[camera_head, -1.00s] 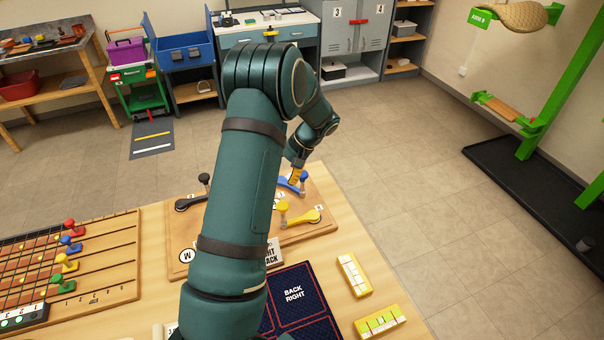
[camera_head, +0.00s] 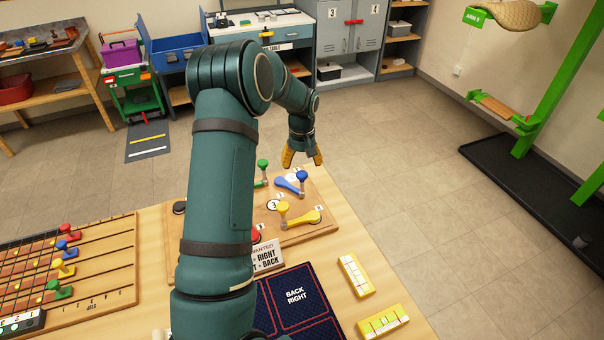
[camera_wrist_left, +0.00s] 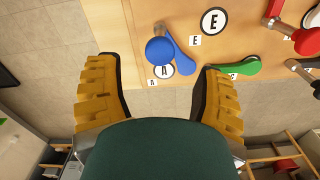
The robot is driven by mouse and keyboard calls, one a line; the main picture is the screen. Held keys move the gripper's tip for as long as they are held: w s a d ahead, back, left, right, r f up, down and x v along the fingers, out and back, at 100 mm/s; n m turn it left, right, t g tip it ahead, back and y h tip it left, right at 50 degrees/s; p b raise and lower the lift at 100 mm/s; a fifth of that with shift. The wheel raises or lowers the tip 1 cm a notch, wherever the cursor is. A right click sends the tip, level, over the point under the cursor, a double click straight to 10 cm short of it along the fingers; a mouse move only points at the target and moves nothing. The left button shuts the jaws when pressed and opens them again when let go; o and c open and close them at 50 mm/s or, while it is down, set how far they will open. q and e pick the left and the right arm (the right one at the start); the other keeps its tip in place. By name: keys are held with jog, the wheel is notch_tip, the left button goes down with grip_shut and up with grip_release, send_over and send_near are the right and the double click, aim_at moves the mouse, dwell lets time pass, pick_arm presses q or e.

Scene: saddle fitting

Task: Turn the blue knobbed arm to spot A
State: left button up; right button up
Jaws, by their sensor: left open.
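The blue knobbed arm (camera_head: 287,184) lies on the wooden board, with its round blue knob (camera_head: 302,175) upright on a post at one end. In the left wrist view the blue knob (camera_wrist_left: 160,50) is beyond my fingers, and the blue arm (camera_wrist_left: 184,60) slants beside it. The white disc of spot A (camera_wrist_left: 164,71) shows beside the arm, partly covered by the knob in that view. My left gripper (camera_head: 302,160) is open and empty, raised above the board's back edge, apart from the knob. Its yellow fingers (camera_wrist_left: 160,95) are wide apart. My right gripper is out of view.
A green knobbed arm (camera_head: 263,167) stands close to the blue one, and a yellow knobbed arm (camera_head: 303,218) in front. A disc marked E (camera_wrist_left: 214,20) shows between blue and red arms. Yellow blocks (camera_head: 355,276) lie at right. Open floor lies beyond the table.

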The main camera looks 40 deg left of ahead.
aim_at(302, 173)
pick_arm(q)
notch_tip(302, 173, down, 5)
dwell(0.3)
grip_shut()
